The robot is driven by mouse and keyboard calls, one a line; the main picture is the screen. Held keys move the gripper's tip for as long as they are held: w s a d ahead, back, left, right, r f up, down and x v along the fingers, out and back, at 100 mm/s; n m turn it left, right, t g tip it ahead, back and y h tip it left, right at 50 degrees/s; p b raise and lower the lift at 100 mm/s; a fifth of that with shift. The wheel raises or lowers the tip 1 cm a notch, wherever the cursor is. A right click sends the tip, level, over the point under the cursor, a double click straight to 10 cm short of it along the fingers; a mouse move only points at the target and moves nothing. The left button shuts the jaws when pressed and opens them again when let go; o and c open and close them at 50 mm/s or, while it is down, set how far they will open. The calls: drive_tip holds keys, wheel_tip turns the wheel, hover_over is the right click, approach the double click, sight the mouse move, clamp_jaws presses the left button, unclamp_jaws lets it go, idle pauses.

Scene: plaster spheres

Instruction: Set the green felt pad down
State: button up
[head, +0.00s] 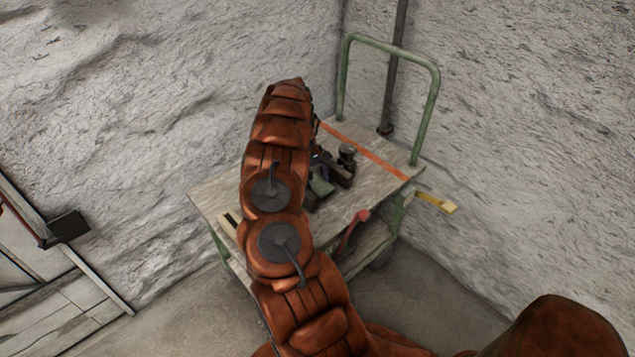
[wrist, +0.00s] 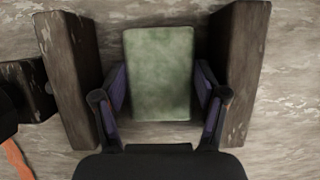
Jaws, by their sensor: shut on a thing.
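The green felt pad (wrist: 158,73) is a pale green rectangle between the two fingers of my gripper (wrist: 161,84) in the wrist view. My gripper is shut on its sides. The pad sits in the gap between two worn wooden blocks, the left block (wrist: 68,78) and the right block (wrist: 243,75). My gripper is mostly hidden by my arm there.
The cart has a green push handle (head: 436,85) at the back right. An orange strap (head: 365,152) crosses its top. A dark object (head: 347,153) stands behind the pad. Rough pale walls (head: 530,130) close in behind.

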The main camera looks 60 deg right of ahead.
drive_tip(key=o, duration=1)
drive_tip(key=shift+w+a, duration=0.15)
drive_tip(key=shift+r, duration=0.15)
drive_tip(key=shift+r+p, duration=0.3)
drive_tip(key=shift+r, duration=1.55)
